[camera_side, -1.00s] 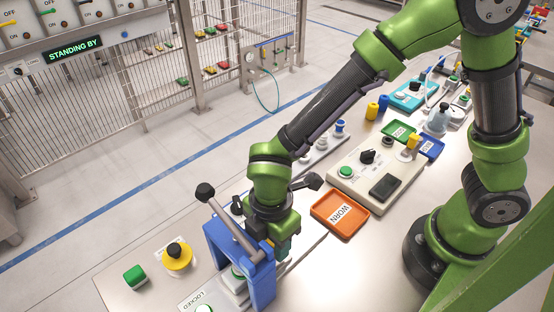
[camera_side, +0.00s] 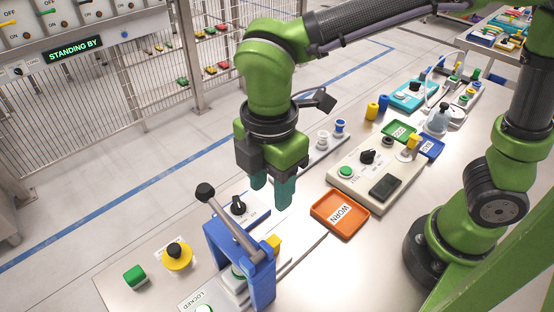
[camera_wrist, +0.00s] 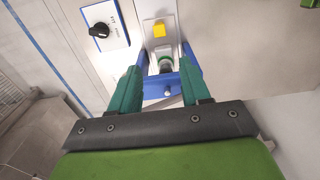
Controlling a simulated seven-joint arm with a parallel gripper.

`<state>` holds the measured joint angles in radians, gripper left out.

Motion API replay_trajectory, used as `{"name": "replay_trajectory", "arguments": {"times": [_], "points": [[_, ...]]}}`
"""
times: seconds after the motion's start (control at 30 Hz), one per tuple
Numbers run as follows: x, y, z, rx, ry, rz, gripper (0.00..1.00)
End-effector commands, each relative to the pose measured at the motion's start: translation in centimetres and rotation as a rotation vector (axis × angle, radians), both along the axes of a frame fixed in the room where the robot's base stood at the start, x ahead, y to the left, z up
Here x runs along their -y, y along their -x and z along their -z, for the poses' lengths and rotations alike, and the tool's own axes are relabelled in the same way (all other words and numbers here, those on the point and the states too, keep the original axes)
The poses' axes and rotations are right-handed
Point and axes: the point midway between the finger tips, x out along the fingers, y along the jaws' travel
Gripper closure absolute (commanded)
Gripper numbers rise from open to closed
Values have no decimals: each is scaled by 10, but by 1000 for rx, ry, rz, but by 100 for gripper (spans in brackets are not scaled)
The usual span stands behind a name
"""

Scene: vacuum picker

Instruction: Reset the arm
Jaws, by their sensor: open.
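My gripper (camera_side: 271,192) has teal fingers and hangs in the air above the table, higher than the blue clamp frame (camera_side: 262,284). Its fingers are apart with nothing between them. A grey lever with a black knob (camera_side: 205,191) rises from the clamp, tilted.
A blue-edged panel with a black knob (camera_side: 238,206) is behind the clamp. A fence and a STANDING BY sign (camera_side: 74,50) are at the back.

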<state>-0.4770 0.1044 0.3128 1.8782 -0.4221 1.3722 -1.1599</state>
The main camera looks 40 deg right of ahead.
Motion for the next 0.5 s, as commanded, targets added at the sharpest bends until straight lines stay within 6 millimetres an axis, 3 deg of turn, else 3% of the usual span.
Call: {"name": "replay_trajectory", "arguments": {"times": [0.27, 0.4, 0.5], "points": [[0, -1, 0, 3, -1, 26, 53], [0, 0, 7, 3, -19, 170, 53], [16, 0, 7, 22, -57, 385, 53]]}}
